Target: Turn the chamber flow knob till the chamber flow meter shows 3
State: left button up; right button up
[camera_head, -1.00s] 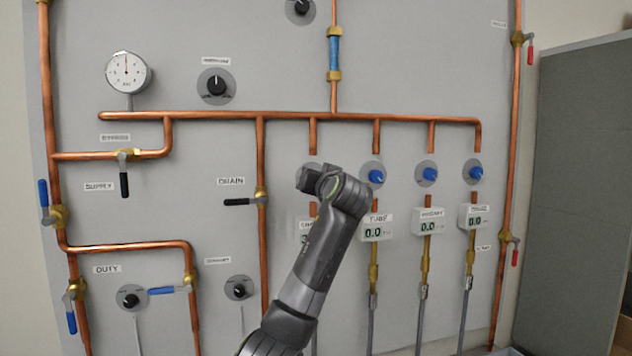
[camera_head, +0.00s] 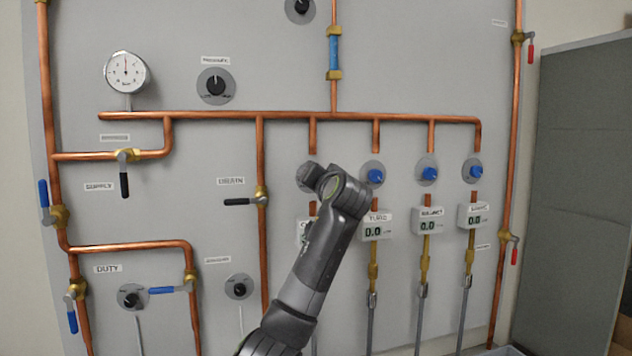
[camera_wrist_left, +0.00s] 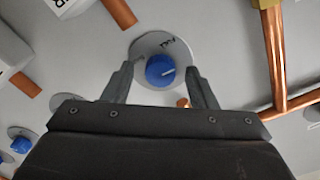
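The chamber flow knob (camera_wrist_left: 160,70) is a blue knob with a white pointer line on a round pale plate. My left gripper (camera_wrist_left: 158,74) is open, with one finger on each side of the knob and visible gaps between. In the head view my left gripper (camera_head: 309,178) is in front of the knob and hides it; its fingers cannot be made out there. The chamber flow meter (camera_head: 303,232) is mostly hidden behind my left arm, and its reading cannot be seen. Part of a white meter (camera_wrist_left: 68,6) shows at the wrist view's top left. My right gripper is not in view.
To the right are three more blue knobs, the nearest the tube knob (camera_head: 375,174), above meters such as the tube meter (camera_head: 376,230), which reads 0.0. The drain valve (camera_head: 262,196) and copper pipes stand out from the panel on the left.

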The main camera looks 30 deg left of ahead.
pick_arm(q)
jog(key=b+v, duration=0.7)
jog(key=v, duration=1)
jog(key=shift+s, duration=0.2)
jog(key=shift+d+f, duration=0.1)
jog(key=shift+d, duration=0.05)
